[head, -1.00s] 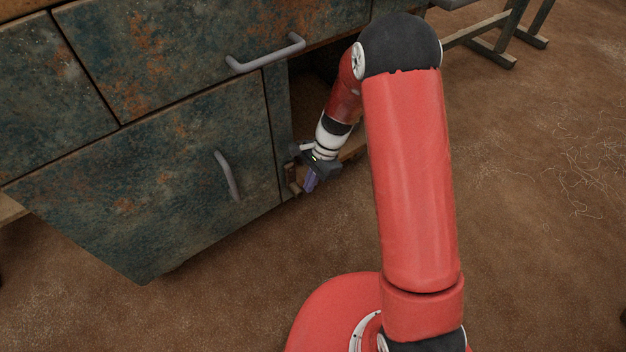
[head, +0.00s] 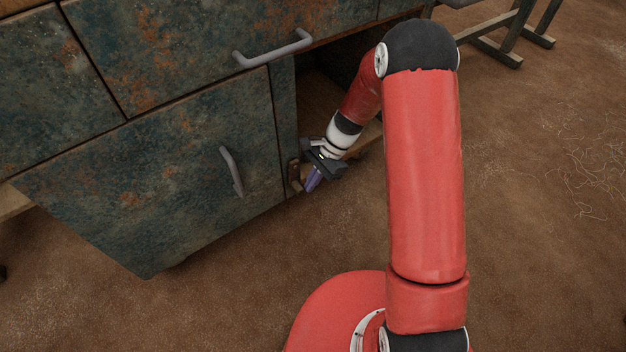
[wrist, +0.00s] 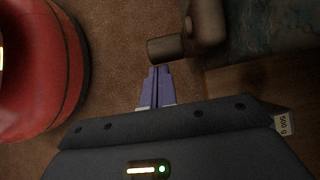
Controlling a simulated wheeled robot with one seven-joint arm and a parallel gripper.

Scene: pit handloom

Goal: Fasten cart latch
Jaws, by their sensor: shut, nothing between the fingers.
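The cart is a weathered blue-green, rusty cabinet (head: 175,165). Its latch, a brownish piece (head: 294,175), sits low by the edge of the lower door. In the wrist view the latch (wrist: 206,22) shows a short round knob (wrist: 165,49) sticking out to the left. My gripper (head: 311,187) is beside the latch, to its right in the head view. In the wrist view its purple fingers (wrist: 159,70) are together and empty, with the tips just below the knob. I cannot tell whether they touch it.
The lower door has a grey handle (head: 231,171) and the drawer above has another (head: 273,49). An open dark bay lies right of the door, behind my arm. A wooden frame (head: 505,38) stands at the back right. The brown floor (head: 540,230) at right is clear apart from loose threads.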

